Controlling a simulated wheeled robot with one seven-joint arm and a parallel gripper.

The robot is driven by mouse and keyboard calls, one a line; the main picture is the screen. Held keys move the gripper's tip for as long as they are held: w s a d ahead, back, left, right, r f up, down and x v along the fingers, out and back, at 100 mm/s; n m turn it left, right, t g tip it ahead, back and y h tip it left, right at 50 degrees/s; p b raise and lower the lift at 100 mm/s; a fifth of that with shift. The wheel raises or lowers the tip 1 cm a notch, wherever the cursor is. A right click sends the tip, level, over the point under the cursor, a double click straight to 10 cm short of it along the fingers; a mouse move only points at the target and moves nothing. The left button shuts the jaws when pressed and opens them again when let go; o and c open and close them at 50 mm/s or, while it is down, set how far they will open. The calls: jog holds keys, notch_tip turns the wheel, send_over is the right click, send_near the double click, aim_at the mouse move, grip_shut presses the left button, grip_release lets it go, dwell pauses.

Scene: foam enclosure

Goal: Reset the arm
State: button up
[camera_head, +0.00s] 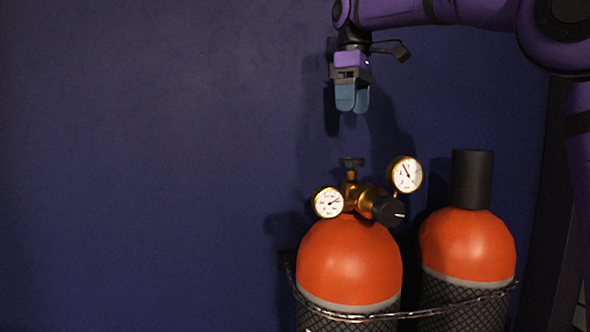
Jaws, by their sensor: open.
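My gripper (353,104) hangs from my purple arm at the upper right, with its blue-grey fingers pointing down. It is above the brass regulator (371,197) and apart from it, with nothing seen held. One finger partly overlaps the other from this angle, so the gap between them is hard to see. My arm reaches in from the right edge and is bent, with part of it cut off by the frame.
Below stand two orange gas cylinders, the left one (349,262) with two gauges and a black knob, the right one (467,245) with a black cap (472,179). A chain (440,311) crosses both. The dark blue wall behind is bare; the left side is free.

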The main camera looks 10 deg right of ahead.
jog(key=s+d+f+m+t, duration=0.2)
jog(key=s+f+m, duration=0.3)
jog(key=s+f, duration=0.7)
jog(key=s+d+f+m+t, duration=0.3)
jog(key=s+d+f+m, duration=0.1)
jog(key=s+f, duration=0.9)
jog(key=s, duration=0.4)
jog(key=shift+s+d+m, duration=0.25)
jog(key=shift+d+m, duration=0.05)
jog(key=shift+m, duration=0.1)
